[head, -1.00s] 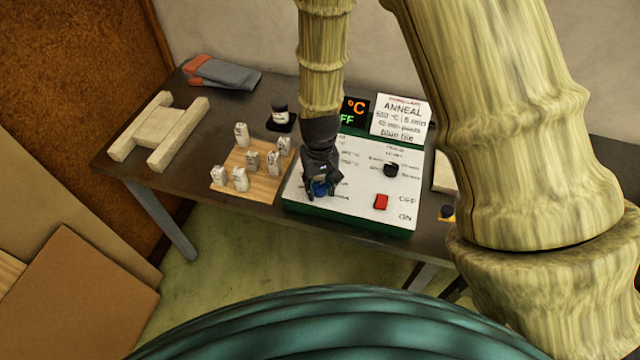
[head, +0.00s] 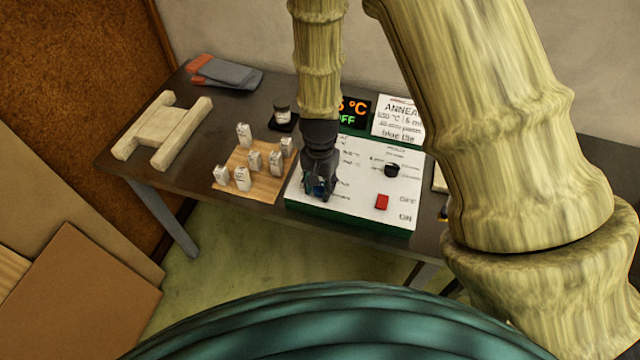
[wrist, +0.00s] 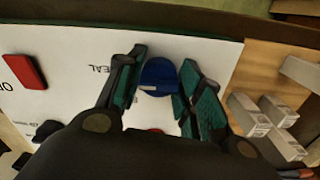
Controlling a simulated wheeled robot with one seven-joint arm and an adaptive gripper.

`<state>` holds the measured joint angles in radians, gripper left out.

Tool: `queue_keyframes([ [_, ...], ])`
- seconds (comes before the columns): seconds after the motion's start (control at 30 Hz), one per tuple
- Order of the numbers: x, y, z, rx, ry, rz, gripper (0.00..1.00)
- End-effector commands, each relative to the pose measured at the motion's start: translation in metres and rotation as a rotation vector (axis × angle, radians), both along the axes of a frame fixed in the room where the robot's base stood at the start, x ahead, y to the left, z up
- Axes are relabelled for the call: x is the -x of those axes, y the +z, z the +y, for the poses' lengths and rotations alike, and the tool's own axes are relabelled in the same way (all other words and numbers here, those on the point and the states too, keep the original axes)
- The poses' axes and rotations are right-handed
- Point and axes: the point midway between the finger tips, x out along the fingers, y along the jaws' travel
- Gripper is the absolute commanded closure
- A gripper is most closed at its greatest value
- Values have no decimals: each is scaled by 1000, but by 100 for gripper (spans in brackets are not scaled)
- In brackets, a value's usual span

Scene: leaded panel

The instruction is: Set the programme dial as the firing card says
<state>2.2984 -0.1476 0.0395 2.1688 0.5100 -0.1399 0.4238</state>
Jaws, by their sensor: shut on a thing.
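A white control panel (head: 350,205) with a green edge stands on the table. The programme dial is a blue knob (wrist: 158,76) with a pale mark, seen between my fingers in the wrist view. My gripper (wrist: 160,85) is shut on it; in the head view my gripper (head: 318,188) mostly covers the knob. The wrist view shows the printed letters "EAL" left of the fingers. The firing card (head: 396,120) stands behind the panel; it reads "ANNEAL", a temperature and blue tile, partly hidden by my arm.
The panel also has a black knob (head: 391,170) and a red switch (head: 382,202) beside OFF and ON. A lit display (head: 355,111) is behind. Several small white blocks stand on a wooden board (head: 262,187) to the left, near a dark jar (head: 281,114).

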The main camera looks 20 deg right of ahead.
Motion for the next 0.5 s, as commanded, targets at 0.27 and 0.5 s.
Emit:
queue_keyframes([
  [0.27,-2,1,0,0,-41,-4,87],
  [0.5,-2,1,0,0,-43,-4,88],
])
